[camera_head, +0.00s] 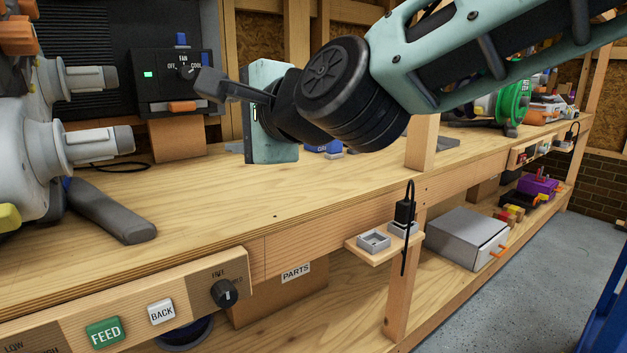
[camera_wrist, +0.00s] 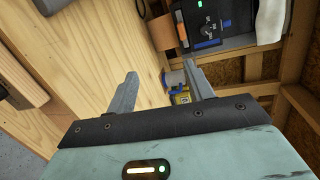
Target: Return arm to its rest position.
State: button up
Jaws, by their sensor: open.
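My gripper (camera_head: 207,86) is raised above the wooden bench (camera_head: 215,205) in the head view, its fingers pointing left near the dark fan control box. My arm reaches in from the upper right. In the wrist view my gripper (camera_wrist: 160,70) has its two grey fingers spread apart, with nothing held between them. Beyond the fingers in that view are bare bench wood and a small blue and yellow item (camera_wrist: 180,96) beside the right finger, too small to name.
The fan control box (camera_head: 155,85) with a green light stands on a wooden block behind the fingers. Grey-white machine parts (camera_head: 85,135) crowd the left. A panel with a FEED button (camera_head: 105,332) lies in front. The middle bench surface is clear. A small shelf (camera_head: 372,245) juts out.

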jog(key=s+d+f+n+g+h, duration=0.35)
jog(key=s+d+f+n, duration=0.4)
jog(key=f, duration=0.35)
jog(key=s+d+f+n+g+h, duration=0.3)
jog(key=s+d+f+n+g, duration=0.25)
jog(key=s+f, duration=0.35)
jog(key=s+d+f+n+g+h, duration=0.2)
jog(key=s+d+f+n+h, duration=0.35)
jog(key=d, duration=0.65)
notch_tip(320, 180, up, 27)
jog(key=s+y+p, duration=0.1)
jog(key=y+p, duration=0.1)
jog(key=p, duration=2.5)
jog(key=shift+s+a+p, duration=0.2)
jog(key=shift+a+p, duration=0.05)
jog(key=shift+p, duration=0.05)
